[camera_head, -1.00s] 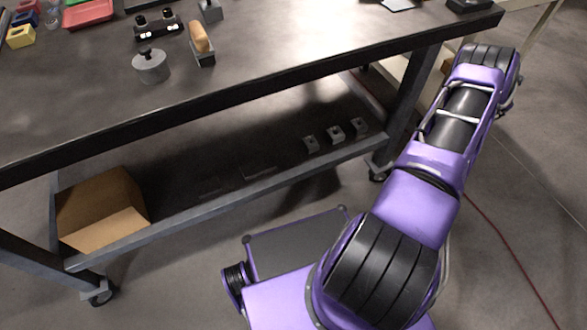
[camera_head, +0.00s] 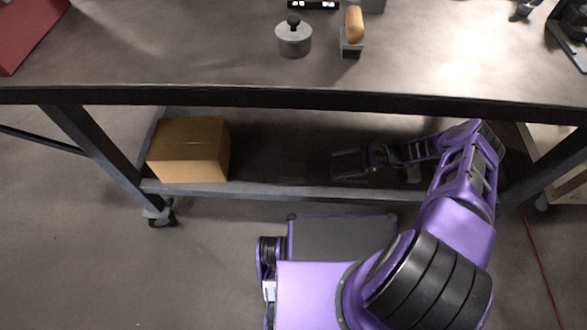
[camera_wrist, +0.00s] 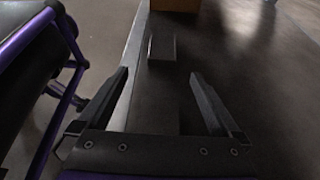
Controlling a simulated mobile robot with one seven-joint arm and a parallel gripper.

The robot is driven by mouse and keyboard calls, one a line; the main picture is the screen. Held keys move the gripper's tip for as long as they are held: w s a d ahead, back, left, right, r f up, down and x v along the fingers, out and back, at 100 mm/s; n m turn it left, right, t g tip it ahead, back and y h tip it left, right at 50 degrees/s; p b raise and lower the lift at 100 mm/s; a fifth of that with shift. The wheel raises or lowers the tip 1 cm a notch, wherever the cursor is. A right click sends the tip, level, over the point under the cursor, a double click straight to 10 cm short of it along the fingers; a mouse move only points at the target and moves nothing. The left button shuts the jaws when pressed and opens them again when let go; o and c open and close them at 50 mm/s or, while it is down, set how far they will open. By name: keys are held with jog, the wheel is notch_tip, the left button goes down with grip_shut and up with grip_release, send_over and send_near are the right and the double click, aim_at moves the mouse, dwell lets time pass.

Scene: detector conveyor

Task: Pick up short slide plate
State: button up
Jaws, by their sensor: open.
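A small flat grey rectangular plate (camera_wrist: 162,46) lies on the cart's lower shelf in the wrist view; it looks like the short slide plate. In the head view it is too dark to make out clearly. My gripper (camera_head: 335,166) reaches in over the lower shelf from the right, its fingers pointing left. In the wrist view my gripper (camera_wrist: 160,74) is open and empty. The plate is ahead of the fingertips, roughly in line with the gap between them, and apart from them.
A cardboard box (camera_head: 188,150) stands at the shelf's left end, beyond the plate. The tabletop (camera_head: 200,55) overhangs the shelf. A front rail (camera_head: 250,190) runs along the shelf edge. A round grey weight (camera_head: 294,42) and a wooden-handled tool (camera_head: 353,32) stand on the tabletop.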

send_near(295, 170)
jog(key=x, duration=0.3)
jog(key=shift+s+a, duration=0.15)
jog(key=shift+s, duration=0.2)
jog(key=shift+w+x, duration=0.15)
jog(key=shift+x, duration=1.3)
jog(key=shift+w+x, duration=0.15)
jog(key=shift+x, duration=1.35)
grip_shut()
